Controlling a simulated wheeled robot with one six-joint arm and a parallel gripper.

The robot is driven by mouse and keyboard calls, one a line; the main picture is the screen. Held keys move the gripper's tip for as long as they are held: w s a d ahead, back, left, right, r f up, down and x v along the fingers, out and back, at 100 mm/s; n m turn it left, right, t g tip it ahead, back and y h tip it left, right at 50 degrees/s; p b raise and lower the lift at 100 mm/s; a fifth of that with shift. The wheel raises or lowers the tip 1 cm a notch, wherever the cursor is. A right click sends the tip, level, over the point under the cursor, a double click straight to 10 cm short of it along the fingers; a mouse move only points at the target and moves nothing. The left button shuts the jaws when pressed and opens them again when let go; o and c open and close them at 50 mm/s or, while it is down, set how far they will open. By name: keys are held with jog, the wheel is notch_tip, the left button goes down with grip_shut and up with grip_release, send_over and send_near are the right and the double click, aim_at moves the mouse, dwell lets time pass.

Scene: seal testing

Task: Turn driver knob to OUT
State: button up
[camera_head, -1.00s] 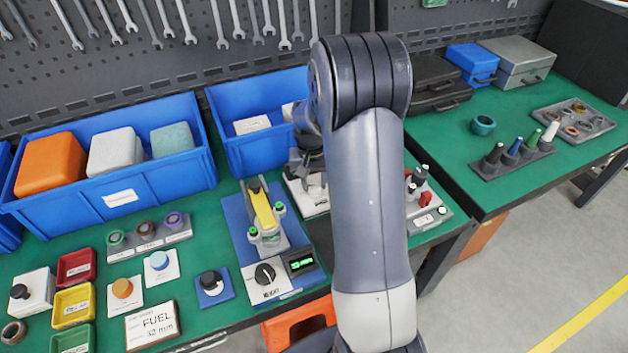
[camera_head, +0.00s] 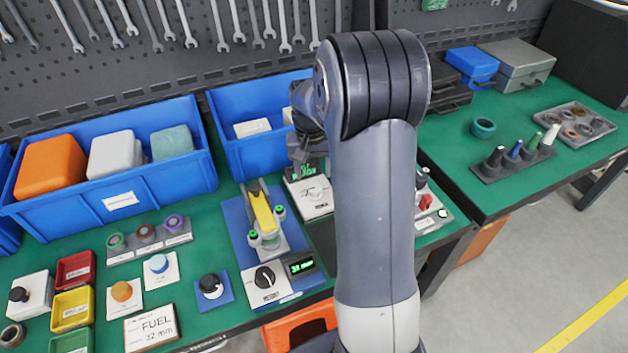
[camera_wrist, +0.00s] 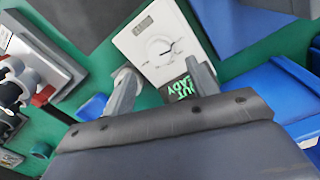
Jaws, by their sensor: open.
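The driver panel (camera_head: 318,196) is a white box left of my arm in the head view, with a dark display (camera_head: 303,170) at its back. In the wrist view, the driver panel (camera_wrist: 137,46) shows a round pale knob (camera_wrist: 160,47) with dark marks beside it. A display (camera_wrist: 182,88) shows green letters that seem to read "OUT READY". My gripper (camera_wrist: 163,80) is open and empty, its two fingers apart. The knob lies beyond the fingertips in the picture, with no visible contact. In the head view my arm hides most of the gripper.
A yellow-topped press (camera_head: 263,214) stands left of the driver, with a black knob (camera_head: 265,277) and a green-lit display (camera_head: 300,266) in front. Blue bins (camera_head: 120,200) line the back. A card (camera_head: 151,326) reads "FUEL 32 mm". Green bench shows between small parts.

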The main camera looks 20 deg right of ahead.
aim_at(313, 188)
notch_tip(313, 188, up, 5)
jog(key=shift+a+r, duration=0.1)
dwell(0.7)
